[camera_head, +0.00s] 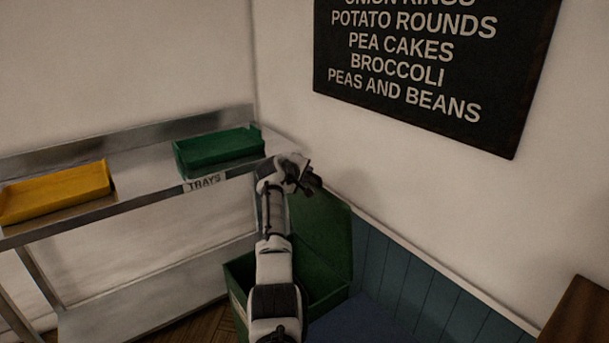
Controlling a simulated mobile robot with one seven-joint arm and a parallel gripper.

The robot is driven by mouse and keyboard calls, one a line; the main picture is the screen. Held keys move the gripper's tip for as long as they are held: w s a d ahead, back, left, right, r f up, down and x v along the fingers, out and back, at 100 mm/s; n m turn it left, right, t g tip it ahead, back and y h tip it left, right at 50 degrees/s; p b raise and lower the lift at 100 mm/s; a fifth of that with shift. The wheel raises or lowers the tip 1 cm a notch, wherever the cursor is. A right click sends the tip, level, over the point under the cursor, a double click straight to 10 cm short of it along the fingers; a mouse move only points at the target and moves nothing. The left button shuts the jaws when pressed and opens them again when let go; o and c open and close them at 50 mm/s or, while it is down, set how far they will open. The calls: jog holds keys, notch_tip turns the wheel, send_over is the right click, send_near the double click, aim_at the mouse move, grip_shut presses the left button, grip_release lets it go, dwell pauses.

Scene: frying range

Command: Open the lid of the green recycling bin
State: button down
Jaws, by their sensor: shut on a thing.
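The green recycling bin (240,283) stands on the floor in the middle, partly hidden behind my arm. Its green lid (328,238) is raised and stands nearly upright at the bin's back, by the wall. The bin's mouth shows open on both sides of my arm. My gripper (313,184) is at the lid's upper left edge, shut on the lid. The fingertips are small and dark, so the exact grip is hard to make out.
A metal shelf unit on the left holds a yellow tray (55,193) and a green tray (218,151), above a "TRAYS" label (204,183). Blue panelling (400,275) lines the right wall below a menu board (425,70). A brown wooden piece (578,318) is at lower right.

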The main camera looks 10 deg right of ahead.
jog(key=c, duration=1.4)
grip_release()
jog(key=shift+s+d+f, duration=0.1)
jog(key=shift+f, duration=0.4)
jog(key=shift+o, duration=0.2)
jog(key=shift+r, duration=0.15)
jog(key=shift+s+a+r, duration=0.25)
jog(key=shift+a+r, duration=0.05)
jog(key=shift+a, duration=0.1)
jog(key=b+v, duration=0.3)
jog(key=v, duration=0.9)
jog(key=shift+s+b, duration=0.2)
jog(key=shift+b, duration=0.2)
jog(key=shift+a+r, duration=0.1)
